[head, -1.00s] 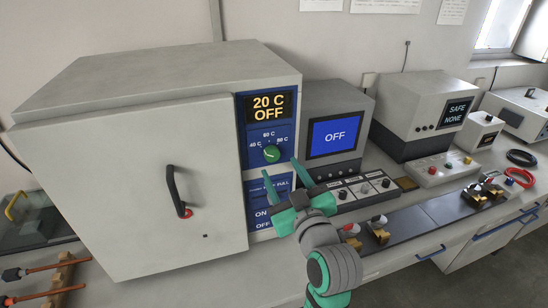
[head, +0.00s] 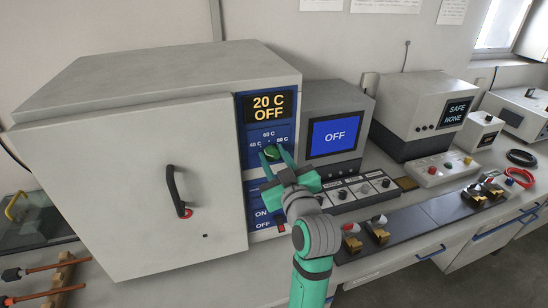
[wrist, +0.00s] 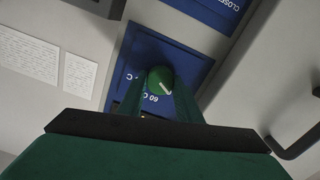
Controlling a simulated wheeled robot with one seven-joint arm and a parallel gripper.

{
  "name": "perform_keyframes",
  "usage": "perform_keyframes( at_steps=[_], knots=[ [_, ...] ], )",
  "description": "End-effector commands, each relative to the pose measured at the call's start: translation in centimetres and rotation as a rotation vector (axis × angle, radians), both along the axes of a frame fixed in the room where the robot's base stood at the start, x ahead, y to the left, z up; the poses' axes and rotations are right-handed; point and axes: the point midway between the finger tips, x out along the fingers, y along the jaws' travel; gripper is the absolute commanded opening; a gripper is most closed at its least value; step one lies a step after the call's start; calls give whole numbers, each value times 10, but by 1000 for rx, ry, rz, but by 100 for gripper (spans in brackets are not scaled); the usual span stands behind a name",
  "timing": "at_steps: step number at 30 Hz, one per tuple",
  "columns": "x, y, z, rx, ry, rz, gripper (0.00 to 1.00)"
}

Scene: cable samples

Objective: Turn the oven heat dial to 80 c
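The oven heat dial is a round green knob with a white pointer mark, on the oven's blue panel; it shows in the wrist view (wrist: 160,80) and partly behind my fingers in the head view (head: 271,153). The wrist view is nearly upside down, with the 60 C label below the dial; the white mark points to the lower right there. My gripper (head: 273,153) is at the dial, one finger on each side. The fingers look open; contact with the knob cannot be made out. The oven display (head: 268,107) reads 20 C OFF.
The oven door (head: 130,185) with a black handle (head: 175,192) is shut, left of the panel. ON and OFF markings (head: 263,212) are below the dial. A box with a blue OFF screen (head: 335,134) and a knob panel (head: 360,190) stand close to the right of my gripper.

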Motion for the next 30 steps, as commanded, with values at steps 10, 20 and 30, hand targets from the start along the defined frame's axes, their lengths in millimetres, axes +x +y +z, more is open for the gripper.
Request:
perform_keyframes(
  at_steps=[10,20,30],
  knots=[
    [1,0,0,31,10,0,9],
    [1,3,0,224,72,3,9],
    [1,0,0,528,171,1,9]
  ],
)
